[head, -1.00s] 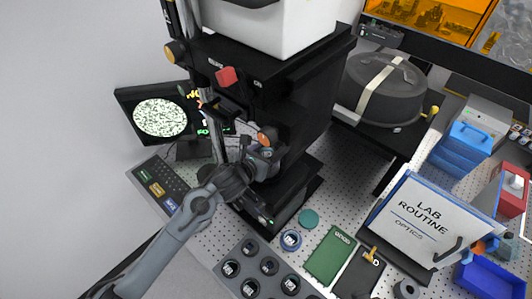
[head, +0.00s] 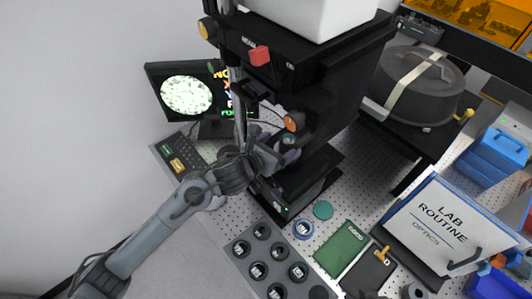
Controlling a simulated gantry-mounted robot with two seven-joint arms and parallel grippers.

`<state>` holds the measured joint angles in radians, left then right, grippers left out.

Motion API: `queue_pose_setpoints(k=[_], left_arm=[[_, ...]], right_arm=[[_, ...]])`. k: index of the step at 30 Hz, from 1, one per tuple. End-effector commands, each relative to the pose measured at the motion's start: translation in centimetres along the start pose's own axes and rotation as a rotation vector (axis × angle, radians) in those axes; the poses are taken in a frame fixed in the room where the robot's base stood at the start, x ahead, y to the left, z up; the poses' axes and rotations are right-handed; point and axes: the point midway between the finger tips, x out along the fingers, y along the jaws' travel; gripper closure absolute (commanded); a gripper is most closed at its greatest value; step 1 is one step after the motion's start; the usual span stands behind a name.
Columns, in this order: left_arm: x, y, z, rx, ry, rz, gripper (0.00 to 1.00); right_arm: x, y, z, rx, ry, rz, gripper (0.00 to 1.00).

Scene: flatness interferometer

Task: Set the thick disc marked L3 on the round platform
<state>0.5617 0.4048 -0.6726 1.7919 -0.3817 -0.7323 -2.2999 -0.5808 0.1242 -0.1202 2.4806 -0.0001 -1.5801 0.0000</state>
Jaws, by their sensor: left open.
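The interferometer is the tall black machine (head: 330,85) at the centre. My left gripper (head: 284,158) is inside its front opening, just below an orange-tipped knob (head: 293,121). Its jaws are open; I cannot tell what lies between them. A small grey round face (head: 288,140) shows just above the fingers, and I cannot tell whether it is a disc. The round platform is not clearly visible behind my gripper and wrist. The grey tray (head: 246,243) at the bottom holds several dark discs with white labels too small to read, so I cannot pick out L3. My right gripper is not in view.
A blue-ringed round piece (head: 303,229) and a teal disc (head: 323,210) lie on the perforated bench, near a green mat (head: 342,249). A monitor (head: 187,96) and keypad (head: 180,156) are at left.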

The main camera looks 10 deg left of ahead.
Motion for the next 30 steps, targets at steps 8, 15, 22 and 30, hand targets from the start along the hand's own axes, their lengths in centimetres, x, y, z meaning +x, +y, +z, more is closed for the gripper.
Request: queue_pose_setpoints(k=[8,15,22,30], left_arm=[[-4.3,0.1,0.0,0.001,-0.001,0.0,0.12],[-5.8,0.0,-0.2,-0.019,0.001,0.002,0.12],[-7.0,-0.9,-3.1,-0.408,0.031,0.053,0.12],[-12.6,-0.5,-12.8,-1.542,0.07,0.351,0.12]], right_arm=[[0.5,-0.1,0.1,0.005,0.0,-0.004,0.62],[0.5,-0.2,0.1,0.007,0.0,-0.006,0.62],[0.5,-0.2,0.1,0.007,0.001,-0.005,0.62],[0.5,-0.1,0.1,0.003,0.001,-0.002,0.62]])
